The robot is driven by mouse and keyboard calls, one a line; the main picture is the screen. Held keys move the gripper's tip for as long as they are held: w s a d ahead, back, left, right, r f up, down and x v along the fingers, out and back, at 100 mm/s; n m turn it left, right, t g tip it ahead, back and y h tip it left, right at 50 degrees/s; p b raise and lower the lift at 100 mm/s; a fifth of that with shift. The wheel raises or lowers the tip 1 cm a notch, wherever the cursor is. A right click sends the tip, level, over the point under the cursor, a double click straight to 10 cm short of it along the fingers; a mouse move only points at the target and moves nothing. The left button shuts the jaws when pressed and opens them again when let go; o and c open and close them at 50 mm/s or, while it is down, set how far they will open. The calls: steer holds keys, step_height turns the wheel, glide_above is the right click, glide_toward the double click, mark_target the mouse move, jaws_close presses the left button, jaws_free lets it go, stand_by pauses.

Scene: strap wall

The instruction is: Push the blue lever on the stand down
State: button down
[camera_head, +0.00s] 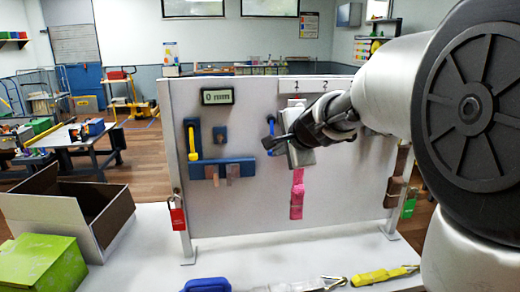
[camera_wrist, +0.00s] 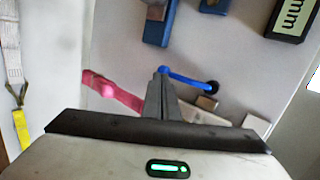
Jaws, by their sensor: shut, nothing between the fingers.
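The blue lever (camera_head: 270,124) sits on the grey upright panel of the stand (camera_head: 235,205), partly hidden by my gripper. In the wrist view the lever (camera_wrist: 187,77) runs from a round dark pivot to a rounded blue end. My gripper (camera_head: 272,143) is shut and empty in front of the panel, reaching in from the right. In the wrist view its closed fingertips (camera_wrist: 161,80) overlap the lever's rounded end. I cannot tell whether they touch it. A small display (camera_head: 217,96) on the panel reads 0 mm.
A yellow handle (camera_head: 194,145) on a blue bracket is left of the lever. A pink strap (camera_head: 297,195) hangs below my gripper. A red padlock (camera_head: 177,214) hangs at the left post. An open cardboard box (camera_head: 45,212) and a green box (camera_head: 40,262) stand at the left.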

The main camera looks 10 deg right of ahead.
steer(key=shift+f, duration=0.1)
steer(key=w+f+t+b, duration=0.1)
steer(key=w+f+b, duration=0.1)
steer(key=b, duration=0.6)
steer(key=shift+f, duration=0.2)
steer(key=shift+s, duration=0.1)
